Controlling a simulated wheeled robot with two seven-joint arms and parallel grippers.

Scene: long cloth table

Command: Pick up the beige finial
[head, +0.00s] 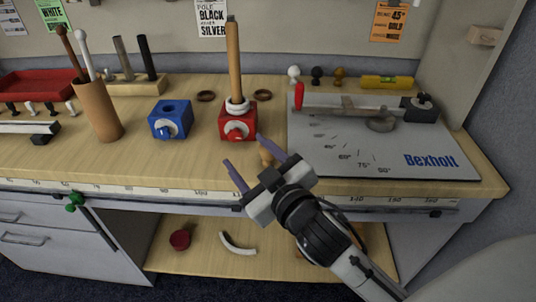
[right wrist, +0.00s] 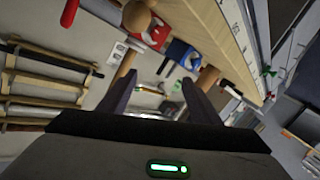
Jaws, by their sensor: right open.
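The beige finial (head: 266,156) is a small rounded piece near the front edge of the table, partly hidden by my right gripper in the head view. It appears as a tan ball (right wrist: 137,17) at the top of the right wrist view, above the fingers and not between them. My right gripper (head: 244,150) is open, its two purple-grey fingers spread and nothing between them. In the head view the finial lies close beside its right-hand finger. My right gripper's fingers also show in the right wrist view (right wrist: 159,78). My left gripper is out of view.
A red block (head: 239,125) holds an upright wooden pole behind the gripper. A blue block (head: 170,120) stands left of it. A grey Bexholt cutting board (head: 440,145) with a red handle lies right.

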